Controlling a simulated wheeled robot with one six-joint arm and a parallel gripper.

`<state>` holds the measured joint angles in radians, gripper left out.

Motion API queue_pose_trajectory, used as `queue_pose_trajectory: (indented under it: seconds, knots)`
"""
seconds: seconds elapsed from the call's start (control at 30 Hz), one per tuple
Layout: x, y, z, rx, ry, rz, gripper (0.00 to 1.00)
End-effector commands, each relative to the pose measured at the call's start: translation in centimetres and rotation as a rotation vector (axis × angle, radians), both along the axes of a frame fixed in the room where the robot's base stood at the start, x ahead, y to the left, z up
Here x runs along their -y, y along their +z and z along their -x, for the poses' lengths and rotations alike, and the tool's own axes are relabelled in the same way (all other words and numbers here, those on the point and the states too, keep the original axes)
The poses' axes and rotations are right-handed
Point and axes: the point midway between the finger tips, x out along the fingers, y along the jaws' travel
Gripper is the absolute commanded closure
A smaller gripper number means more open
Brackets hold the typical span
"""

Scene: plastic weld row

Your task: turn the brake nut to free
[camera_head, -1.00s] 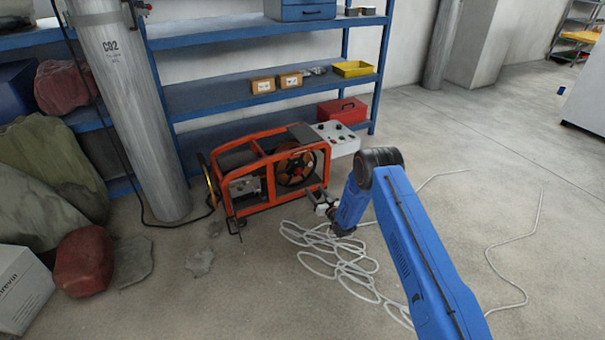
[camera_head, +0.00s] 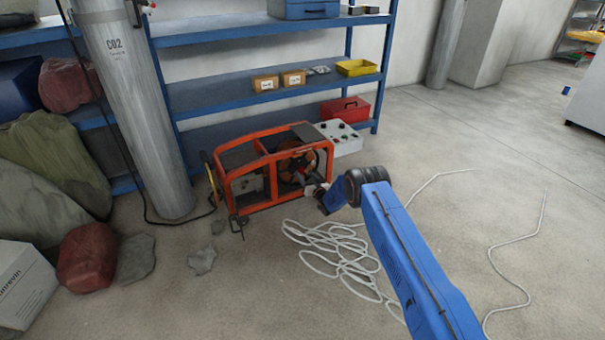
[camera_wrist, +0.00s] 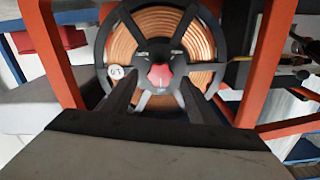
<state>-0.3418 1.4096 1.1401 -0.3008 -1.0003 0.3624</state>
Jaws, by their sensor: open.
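The brake nut (camera_wrist: 160,76) is a small red piece at the hub of a black-spoked spool (camera_wrist: 150,22) wound with copper-coloured wire. The spool sits inside an orange-framed wire feeder (camera_head: 262,206). In the wrist view my gripper (camera_wrist: 160,92) is open, its two dark fingers pointing at the hub, one on each side below the nut. I cannot tell whether the fingers touch the nut. In the head view my gripper is at the feeder's right side, largely hidden by my arm, and the spool (camera_head: 292,165) is partly covered.
A grey control box (camera_head: 342,137) stands behind the feeder near a red toolbox (camera_head: 345,110). Loose pale cable (camera_head: 335,250) lies on the floor in front. A grey CO2 cylinder (camera_head: 140,110) stands left. Orange frame bars (camera_wrist: 268,55) flank the gripper. Floor at the right is mostly clear.

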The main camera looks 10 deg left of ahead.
Motion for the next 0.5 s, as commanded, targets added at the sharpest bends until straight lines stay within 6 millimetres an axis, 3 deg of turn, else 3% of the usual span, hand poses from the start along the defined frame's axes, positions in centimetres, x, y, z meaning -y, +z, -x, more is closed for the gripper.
queue_pose_trajectory:
  seconds: [0.2, 0.5]
  knots:
    - [-1.4, -0.1, -1.9, 0.0, 0.001, 0.0, 0.46]
    - [-1.9, 0.0, -2.7, 0.0, 0.001, 0.0, 0.46]
